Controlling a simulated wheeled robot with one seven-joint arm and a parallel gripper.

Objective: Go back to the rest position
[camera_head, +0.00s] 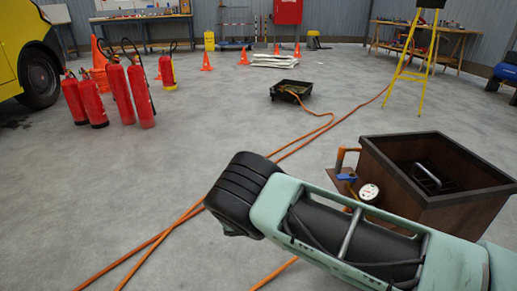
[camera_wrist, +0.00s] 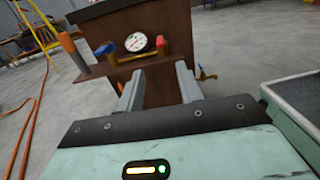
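My gripper (camera_wrist: 158,82) shows in the wrist view with its two grey fingers apart and nothing visible between them. Beyond the fingers is the front of a dark brown box (camera_wrist: 170,20). A ledge on the box carries a white dial gauge (camera_wrist: 134,42), a blue valve handle (camera_wrist: 106,50) and a red handle (camera_wrist: 160,42). I cannot tell how far the fingertips are from the box. In the head view the brown box (camera_head: 450,205) stands at the right with the gauge (camera_head: 369,192) and blue handle (camera_head: 346,177). My arm covers the lower right, and my gripper is hidden there.
Orange hoses (camera_head: 160,238) cross the floor. Several red extinguishers (camera_head: 141,95) stand at left near a yellow vehicle (camera_head: 20,45). A black tray (camera_head: 290,91) lies mid-floor. A yellow stand (camera_head: 404,55) is at the back right. Open floor lies left of my arm.

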